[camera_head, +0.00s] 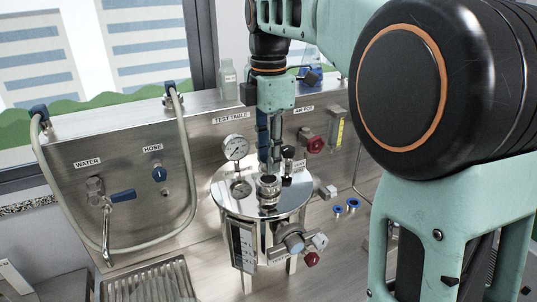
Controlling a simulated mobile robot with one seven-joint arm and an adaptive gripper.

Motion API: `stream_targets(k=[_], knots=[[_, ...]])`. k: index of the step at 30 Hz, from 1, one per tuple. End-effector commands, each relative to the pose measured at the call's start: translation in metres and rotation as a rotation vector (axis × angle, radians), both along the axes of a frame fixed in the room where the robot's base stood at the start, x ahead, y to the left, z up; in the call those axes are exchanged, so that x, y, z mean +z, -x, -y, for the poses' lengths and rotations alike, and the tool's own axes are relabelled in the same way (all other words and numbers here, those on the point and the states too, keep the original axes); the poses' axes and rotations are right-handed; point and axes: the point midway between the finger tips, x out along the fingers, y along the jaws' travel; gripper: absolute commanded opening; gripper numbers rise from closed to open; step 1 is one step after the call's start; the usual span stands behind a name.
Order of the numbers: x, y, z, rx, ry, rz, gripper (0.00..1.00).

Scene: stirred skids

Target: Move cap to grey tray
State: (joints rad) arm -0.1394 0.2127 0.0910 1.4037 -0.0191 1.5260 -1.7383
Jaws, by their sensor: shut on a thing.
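My gripper (270,163) points straight down over the round steel lid (228,186) of a vessel on the bench. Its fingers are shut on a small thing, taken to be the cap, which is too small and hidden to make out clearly. Just below the fingertips a ribbed metal fitting (268,190) stands upright on the lid. I cannot tell whether the held thing touches this fitting. I cannot make out a grey tray with certainty in this view.
A pressure gauge (235,147) stands left of my gripper, and a dark valve knob (287,152) close on its right. A red knob (316,144) sits on the back panel. A slatted drain (150,284) is at lower left.

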Motion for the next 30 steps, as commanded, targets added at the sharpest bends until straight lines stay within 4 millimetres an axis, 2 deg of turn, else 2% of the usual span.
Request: stream_targets(k=[1,16,30], knots=[[0.009,0.000,0.000,0.000,0.000,0.000,0.00],[0.044,-0.001,0.000,-0.001,0.000,0.002,0.00],[0.047,0.000,0.000,0.000,0.000,0.000,0.00]])
